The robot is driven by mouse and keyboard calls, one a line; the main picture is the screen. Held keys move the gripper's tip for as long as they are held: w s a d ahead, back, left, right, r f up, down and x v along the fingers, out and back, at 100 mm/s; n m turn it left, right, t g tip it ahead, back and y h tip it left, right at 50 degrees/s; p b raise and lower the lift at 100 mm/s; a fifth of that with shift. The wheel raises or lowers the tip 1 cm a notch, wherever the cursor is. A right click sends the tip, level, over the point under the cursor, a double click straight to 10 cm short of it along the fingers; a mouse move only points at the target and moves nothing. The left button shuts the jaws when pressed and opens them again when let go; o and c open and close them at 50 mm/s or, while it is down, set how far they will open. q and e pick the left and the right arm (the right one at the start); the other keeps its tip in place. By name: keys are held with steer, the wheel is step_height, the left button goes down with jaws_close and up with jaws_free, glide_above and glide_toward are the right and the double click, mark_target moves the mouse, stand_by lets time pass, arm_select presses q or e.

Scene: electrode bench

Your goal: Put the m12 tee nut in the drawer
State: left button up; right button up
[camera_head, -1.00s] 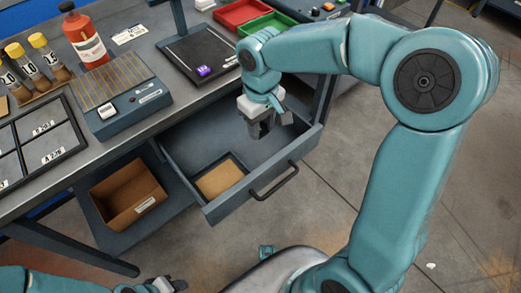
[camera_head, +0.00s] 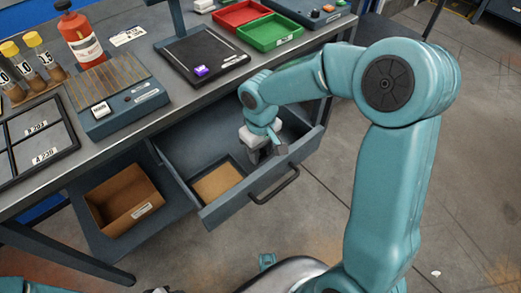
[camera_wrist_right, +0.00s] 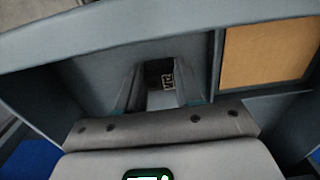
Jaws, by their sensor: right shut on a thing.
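The drawer (camera_head: 240,196) under the bench is pulled open. My right gripper (camera_head: 258,155) points down inside it, to the right of a tan-floored compartment. In the right wrist view, the fingers of my right gripper (camera_wrist_right: 160,85) are shut on a small dark thing with pale marks, likely the m12 tee nut (camera_wrist_right: 166,78). Most of it is hidden, and I cannot tell whether it touches the drawer floor. The nut cannot be made out in the head view. Only a sliver of my left gripper (camera_head: 157,290) shows at the bottom edge.
The drawer's front wall with its black handle (camera_head: 274,186) is close to the right gripper. An open cardboard box (camera_head: 124,198) sits to the left on a lower shelf. On the bench are a black tray with a purple piece (camera_head: 201,71), a red bottle (camera_head: 82,40) and red and green trays.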

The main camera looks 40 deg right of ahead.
steer(key=o, duration=1.1)
steer(key=shift+r+p, duration=0.35)
steer(key=shift+r, duration=0.05)
step_height(320, 180, up, 11)
steer(key=p, duration=0.3)
steer(key=shift+r, duration=0.2)
